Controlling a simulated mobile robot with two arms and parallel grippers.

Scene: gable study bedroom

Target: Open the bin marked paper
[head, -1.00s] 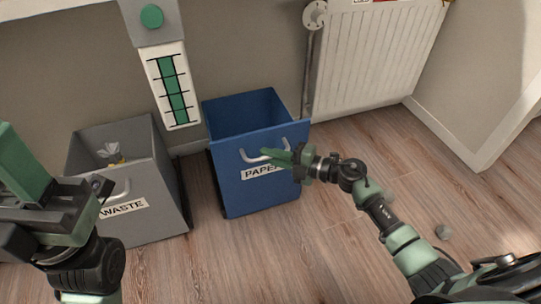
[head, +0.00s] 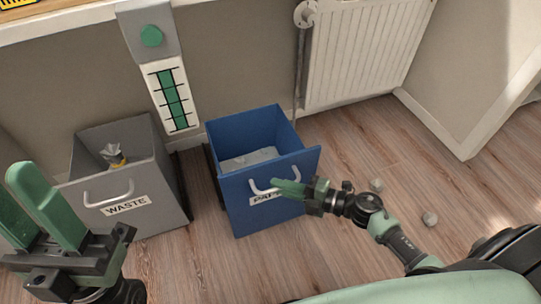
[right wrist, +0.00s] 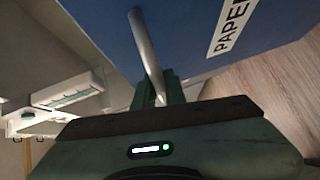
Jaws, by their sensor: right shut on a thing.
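The blue bin marked PAPER (head: 270,220) stands in the middle of the head view, pulled out toward me, with pale crumpled paper (head: 248,159) inside. Its silver handle (head: 257,187) is on the front face, and it also shows in the right wrist view (right wrist: 147,52). My right gripper (head: 284,188) is shut on this handle and partly covers the label. My left gripper (head: 55,215) is at the lower left, its fingers apart and empty, in front of the grey bin.
The grey bin marked WASTE (head: 150,215) stands open to the left, with some rubbish (head: 115,158) inside. A white radiator (head: 365,55) is on the wall behind.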

